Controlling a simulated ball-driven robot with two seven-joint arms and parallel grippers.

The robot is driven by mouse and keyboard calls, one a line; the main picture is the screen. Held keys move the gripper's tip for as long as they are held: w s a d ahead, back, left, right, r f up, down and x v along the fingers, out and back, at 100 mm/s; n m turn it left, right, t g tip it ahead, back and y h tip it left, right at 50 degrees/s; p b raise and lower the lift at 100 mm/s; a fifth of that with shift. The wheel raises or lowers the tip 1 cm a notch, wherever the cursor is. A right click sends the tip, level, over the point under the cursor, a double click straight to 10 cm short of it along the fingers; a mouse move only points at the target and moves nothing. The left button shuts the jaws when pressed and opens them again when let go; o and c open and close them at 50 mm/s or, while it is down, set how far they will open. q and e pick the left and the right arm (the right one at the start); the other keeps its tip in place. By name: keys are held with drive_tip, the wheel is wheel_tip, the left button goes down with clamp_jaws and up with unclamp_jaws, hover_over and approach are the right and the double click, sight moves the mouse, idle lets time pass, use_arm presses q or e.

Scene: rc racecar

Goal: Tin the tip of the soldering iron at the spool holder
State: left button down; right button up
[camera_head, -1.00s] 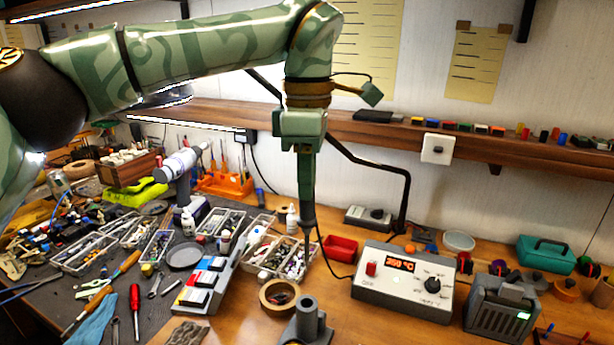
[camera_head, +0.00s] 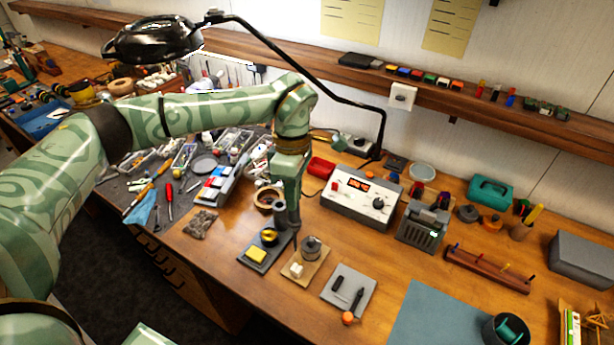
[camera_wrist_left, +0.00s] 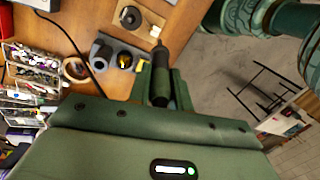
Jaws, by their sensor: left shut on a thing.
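My left gripper (camera_head: 286,190) is shut on the soldering iron, above the bench beside the iron stand. In the left wrist view the dark iron (camera_wrist_left: 160,72) sits between the fingers (camera_wrist_left: 161,92), its thin end directed toward the spool holder. The spool holder (camera_head: 311,248) is a grey spool on a small wooden board, with a pale block at its front; it also shows in the left wrist view (camera_wrist_left: 131,17). The iron looks apart from the spool. In the head view the gripper and stand largely hide the iron. My right gripper is in neither view.
The iron stand (camera_head: 294,212) has an upright tube, brass wool and yellow sponge (camera_head: 256,255). The soldering station (camera_head: 357,197) stands behind. A grey pad with small tools (camera_head: 349,292) lies right of the spool holder. The lamp (camera_head: 153,40) overhangs the back left.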

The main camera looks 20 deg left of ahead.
use_arm(q)
drive_tip(key=shift+w+d+f, duration=0.1)
drive_tip(key=shift+w+f, duration=0.1)
drive_tip(key=shift+w, duration=0.1)
drive_tip(key=shift+a+f+g+b, duration=0.3)
drive_tip(key=shift+a+f+b, duration=0.1)
drive_tip(key=shift+f, duration=0.1)
drive_tip(key=shift+f+b, duration=0.3)
drive_tip(key=shift+f, duration=0.05)
drive_tip(key=b+x, duration=0.3)
drive_tip(key=shift+w+f, duration=0.35)
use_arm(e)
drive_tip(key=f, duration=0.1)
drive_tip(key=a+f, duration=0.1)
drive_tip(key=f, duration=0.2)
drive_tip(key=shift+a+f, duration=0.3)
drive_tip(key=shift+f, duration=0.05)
use_arm(q)
drive_tip(key=shift+d, duration=0.1)
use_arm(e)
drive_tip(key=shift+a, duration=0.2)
